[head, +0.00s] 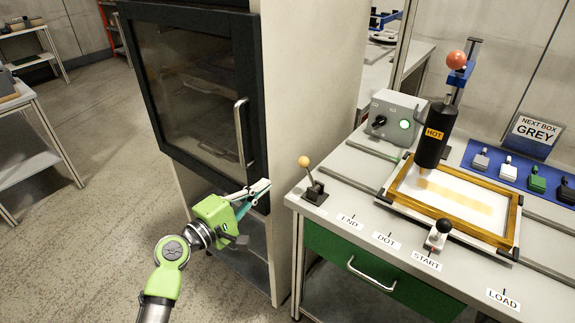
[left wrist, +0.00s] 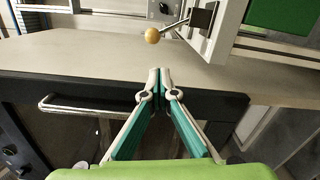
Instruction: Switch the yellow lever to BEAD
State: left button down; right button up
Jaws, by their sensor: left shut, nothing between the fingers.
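The yellow lever (head: 304,161) has a round yellow knob on a thin stem, rising from a dark base plate at the near left corner of the bench top. In the head view its stem leans left. In the left wrist view the yellow knob (left wrist: 152,35) is above and beyond the fingertips. My left gripper (head: 264,188), a green body with pale and teal fingers, is shut and empty, left of the lever and slightly lower in the picture, apart from it. My right gripper is not in view.
A black cylinder marked HOT (head: 436,135) is above a wood-framed tray (head: 410,208). A grey box (head: 395,117) with a green light sits behind. A dark glass-doored cabinet (head: 195,85) stands behind my left gripper.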

aim_at(308, 173)
pick_arm(q)
jog(key=shift+r, duration=0.45)
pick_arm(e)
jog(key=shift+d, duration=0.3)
pick_arm(q)
jog(key=shift+d, duration=0.1)
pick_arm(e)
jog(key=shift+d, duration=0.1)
pick_arm(q)
jog(key=b+x, duration=0.2)
jog(key=x, duration=0.8)
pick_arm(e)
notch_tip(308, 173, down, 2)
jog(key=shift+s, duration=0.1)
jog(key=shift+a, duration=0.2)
pick_arm(q)
jog(key=shift+s+d+r+m, duration=0.1)
jog(key=shift+s+r+m, duration=0.1)
jog(key=shift+m, duration=0.1)
